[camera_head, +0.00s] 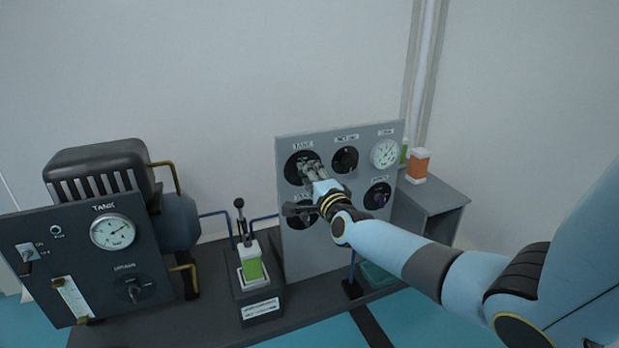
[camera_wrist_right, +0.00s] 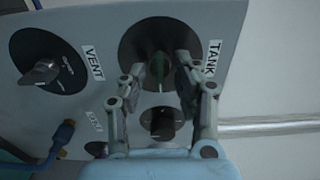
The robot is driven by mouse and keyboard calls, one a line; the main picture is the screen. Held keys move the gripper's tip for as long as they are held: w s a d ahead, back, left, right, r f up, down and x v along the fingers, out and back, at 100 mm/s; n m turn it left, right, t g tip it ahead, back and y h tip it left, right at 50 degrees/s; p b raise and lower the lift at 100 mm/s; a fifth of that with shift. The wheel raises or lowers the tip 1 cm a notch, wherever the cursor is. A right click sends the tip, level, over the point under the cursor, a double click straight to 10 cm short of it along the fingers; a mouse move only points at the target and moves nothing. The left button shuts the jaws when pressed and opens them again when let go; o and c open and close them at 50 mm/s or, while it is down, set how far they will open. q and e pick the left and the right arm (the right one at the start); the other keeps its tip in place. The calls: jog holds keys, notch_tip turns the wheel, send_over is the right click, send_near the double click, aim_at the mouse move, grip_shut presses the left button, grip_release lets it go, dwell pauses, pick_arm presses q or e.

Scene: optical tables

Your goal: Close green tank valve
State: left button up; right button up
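The green tank valve handle (camera_wrist_right: 159,70) sits on a dark round dial under a TANK label in the right wrist view. It is on the grey upright panel (camera_head: 300,255), at its upper left in the head view. My right gripper (camera_wrist_right: 160,68) is at this dial (camera_head: 293,168), with one finger on each side of the green handle. The fingers are spread, with gaps to the handle visible. In the head view my right gripper (camera_head: 311,168) covers the handle. My left gripper is not in view.
The VENT knob (camera_wrist_right: 42,72) is beside the TANK dial. A dark tank unit (camera_head: 85,255) and a lever box (camera_head: 255,290) stand left. An orange-labelled bottle (camera_head: 418,166) stands right.

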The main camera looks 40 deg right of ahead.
grip_shut()
dwell(0.3)
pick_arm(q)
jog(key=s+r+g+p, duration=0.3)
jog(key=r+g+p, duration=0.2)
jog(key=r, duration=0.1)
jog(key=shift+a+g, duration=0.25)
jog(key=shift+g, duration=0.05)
pick_arm(e)
jog(key=shift+s+f+n, duration=0.1)
jog(key=shift+n, duration=8.7)
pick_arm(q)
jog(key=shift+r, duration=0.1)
pick_arm(e)
jog(key=shift+n, duration=0.3)
grip_release()
